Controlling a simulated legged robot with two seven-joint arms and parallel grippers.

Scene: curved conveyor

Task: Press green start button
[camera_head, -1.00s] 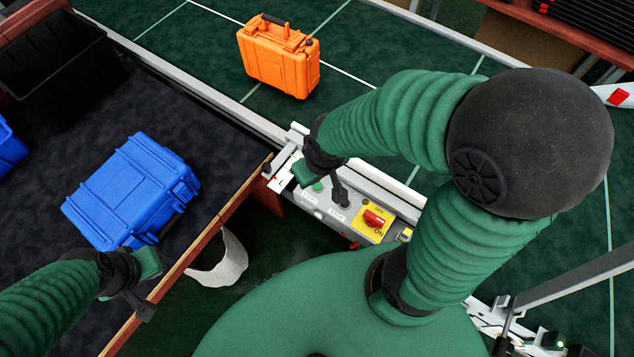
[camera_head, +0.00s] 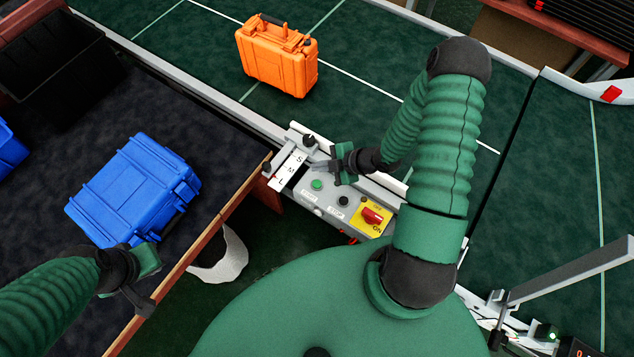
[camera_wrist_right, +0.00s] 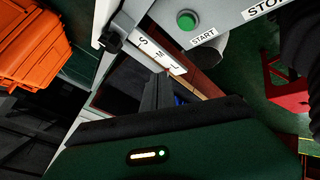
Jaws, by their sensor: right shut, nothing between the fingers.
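The green start button (camera_head: 317,184) sits on the grey control panel (camera_head: 325,198), above a START label. It also shows in the right wrist view (camera_wrist_right: 187,20), at the top. My right gripper (camera_head: 322,172) is shut and empty, just above and to the right of the button in the head view. Its dark fingertips (camera_wrist_right: 156,92) point toward the size strip in the right wrist view, apart from the button in that picture. Contact with the panel cannot be judged. My left gripper (camera_head: 141,288) hangs by the blue case; its finger gap is unclear.
A black stop button (camera_head: 343,201) and a red switch on a yellow plate (camera_head: 372,216) share the panel. A selector strip marked S, M, L (camera_head: 291,168) is at its left. An orange case (camera_head: 277,60) stands on the belt. A blue case (camera_head: 133,192) lies on the dark table.

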